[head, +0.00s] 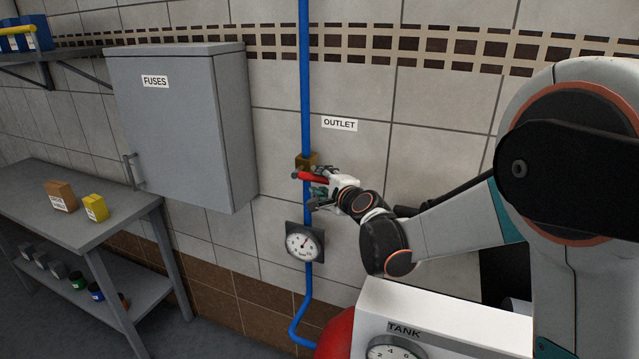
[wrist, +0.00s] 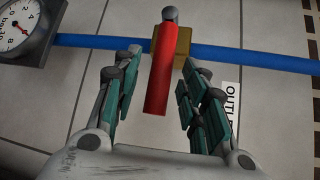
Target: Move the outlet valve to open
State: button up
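The outlet valve is a brass block (head: 306,161) on the vertical blue pipe (head: 305,80), below the OUTLET label (head: 339,124). Its red handle (head: 312,176) lies crosswise to the pipe. In the wrist view the red handle (wrist: 158,75) runs from the brass block (wrist: 183,45) at right angles to the pipe (wrist: 240,56). My gripper (head: 322,188) is at the handle. In the wrist view, my gripper (wrist: 161,82) is open, with a finger on each side of the handle and a visible gap on both sides. The gripper partly hides the handle in the head view.
A pressure gauge (head: 304,243) sits on the pipe just below my gripper. A grey FUSES cabinet (head: 165,120) is on the wall to the left. A metal workbench (head: 110,226) stands at far left. A white TANK unit (head: 440,315) stands below my arm.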

jog(key=shift+x, duration=0.9)
grip_shut()
